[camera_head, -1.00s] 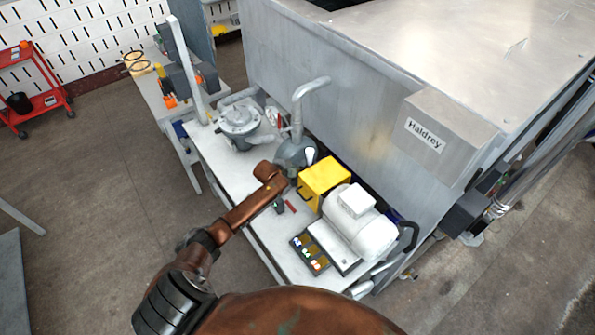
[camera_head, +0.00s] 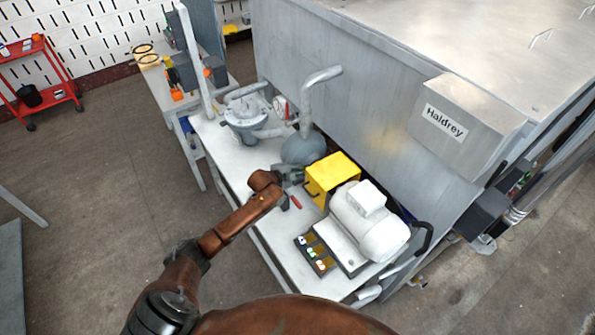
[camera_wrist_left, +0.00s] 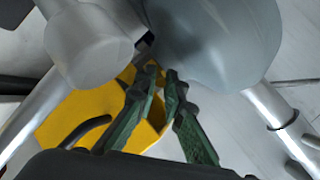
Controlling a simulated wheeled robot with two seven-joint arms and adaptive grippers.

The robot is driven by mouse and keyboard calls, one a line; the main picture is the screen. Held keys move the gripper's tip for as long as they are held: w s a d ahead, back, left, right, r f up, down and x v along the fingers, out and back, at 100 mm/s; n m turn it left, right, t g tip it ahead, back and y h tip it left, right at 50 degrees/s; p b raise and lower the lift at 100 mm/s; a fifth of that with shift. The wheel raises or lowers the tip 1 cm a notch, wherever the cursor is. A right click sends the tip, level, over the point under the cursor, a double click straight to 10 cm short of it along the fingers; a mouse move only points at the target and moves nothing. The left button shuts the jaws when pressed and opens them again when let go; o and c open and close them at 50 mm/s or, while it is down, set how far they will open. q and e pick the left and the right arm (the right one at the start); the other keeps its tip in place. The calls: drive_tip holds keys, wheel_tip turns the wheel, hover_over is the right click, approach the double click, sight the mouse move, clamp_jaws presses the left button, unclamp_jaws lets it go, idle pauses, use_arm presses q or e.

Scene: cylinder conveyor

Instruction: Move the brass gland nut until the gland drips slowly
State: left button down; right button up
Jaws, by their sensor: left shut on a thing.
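The grey pump (camera_head: 303,148) stands on the white bench against the large metal tank, with a bent pipe rising from it. The yellow guard (camera_head: 335,172) sits right beside it, before the white motor. My left gripper (camera_head: 292,175) reaches in between pump and guard. In the left wrist view the green fingers of the gripper (camera_wrist_left: 161,76) are close together below the rounded grey pump body (camera_wrist_left: 225,45), with the yellow guard (camera_wrist_left: 70,118) behind. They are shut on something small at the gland. The brass nut itself is hidden, and no drip can be made out. My right gripper is out of view.
The white motor (camera_head: 370,222) and a small button box (camera_head: 316,255) stand on the bench to the right. A red-handled item (camera_head: 296,201) lies by the gripper. A grey valve-like unit (camera_head: 247,118) stands left of the pump. The tank (camera_head: 330,85) closes off the back.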

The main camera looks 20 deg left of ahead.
use_arm(q)
drive_tip(key=c, duration=2.3)
unclamp_jaws()
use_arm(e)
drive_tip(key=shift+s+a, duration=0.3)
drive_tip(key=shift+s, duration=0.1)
use_arm(q)
drive_tip(key=shift+s+a, duration=0.1)
drive_tip(key=v, duration=1.1)
drive_tip(key=shift+s+r, duration=0.2)
drive_tip(key=shift+s, duration=0.2)
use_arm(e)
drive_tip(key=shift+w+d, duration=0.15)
